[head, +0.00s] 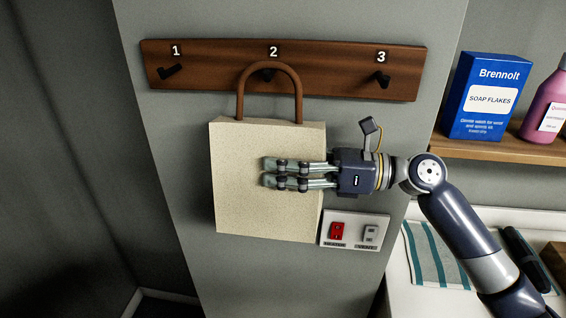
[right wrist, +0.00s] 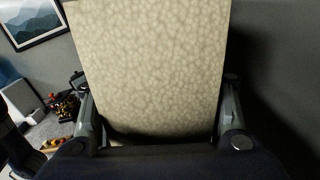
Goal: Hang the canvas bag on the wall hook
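The cream canvas bag (head: 235,190) is upright against the grey wall, its brown looped handle (head: 298,95) rising in front of the wooden hook board (head: 325,80). The handle's top arches just above dark hook 2 (head: 267,76), which shows partly inside the loop; whether it rests on the hook I cannot tell. The right wrist view shows the bag (right wrist: 150,65) between both fingers. My left gripper is out of view.
Hook 1 (head: 168,71) and hook 3 (head: 380,79) are empty. A switch plate (head: 354,230) is beside the bag's lower right. A soap flakes box (head: 487,95) and a pink bottle (head: 548,105) stand on a shelf (head: 480,148) at right. A striped towel (head: 436,255) lies below.

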